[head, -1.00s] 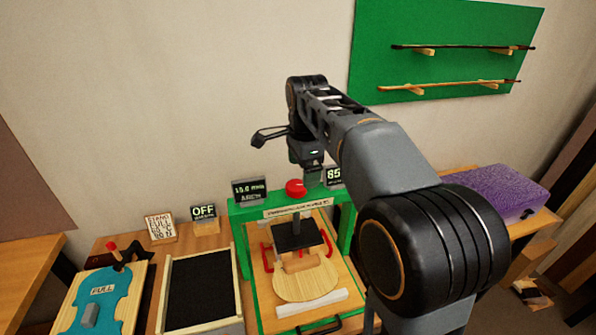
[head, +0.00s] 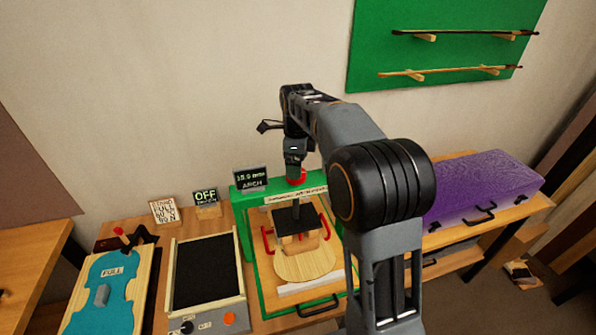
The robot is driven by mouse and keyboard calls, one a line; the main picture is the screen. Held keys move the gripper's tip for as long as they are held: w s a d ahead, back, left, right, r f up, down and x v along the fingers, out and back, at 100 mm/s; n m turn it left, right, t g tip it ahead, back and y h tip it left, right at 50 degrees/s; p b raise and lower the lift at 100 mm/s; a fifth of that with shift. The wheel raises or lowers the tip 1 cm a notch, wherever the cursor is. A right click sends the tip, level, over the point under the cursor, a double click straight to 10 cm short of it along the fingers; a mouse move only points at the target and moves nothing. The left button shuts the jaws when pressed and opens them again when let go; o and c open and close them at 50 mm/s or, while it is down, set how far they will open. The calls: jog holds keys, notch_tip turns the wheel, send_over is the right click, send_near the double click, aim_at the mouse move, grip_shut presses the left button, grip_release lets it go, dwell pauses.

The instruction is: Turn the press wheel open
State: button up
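The press is a green frame (head: 247,236) on the bench, with a red wheel (head: 297,178) on top of its crossbeam. A dark press plate (head: 297,218) hangs below on the screw, over a pale wooden plate (head: 303,264) with a wooden block on it. My gripper (head: 295,172) points down at the wheel from above and hides part of it. Its fingers are too small and covered to tell whether they are open or shut, or touching the wheel.
A dark display (head: 251,180) reads about 15.0 mm ARCH. An OFF sign (head: 206,197), a black-topped box (head: 208,273) and a teal violin form (head: 101,290) stand left. A purple case (head: 486,188) lies right. Bows hang on a green wall board (head: 438,57).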

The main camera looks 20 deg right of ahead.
jog(key=shift+f, duration=1.9)
jog(key=shift+c, duration=0.4)
jog(key=c, duration=0.8)
jog(key=shift+c, duration=0.2)
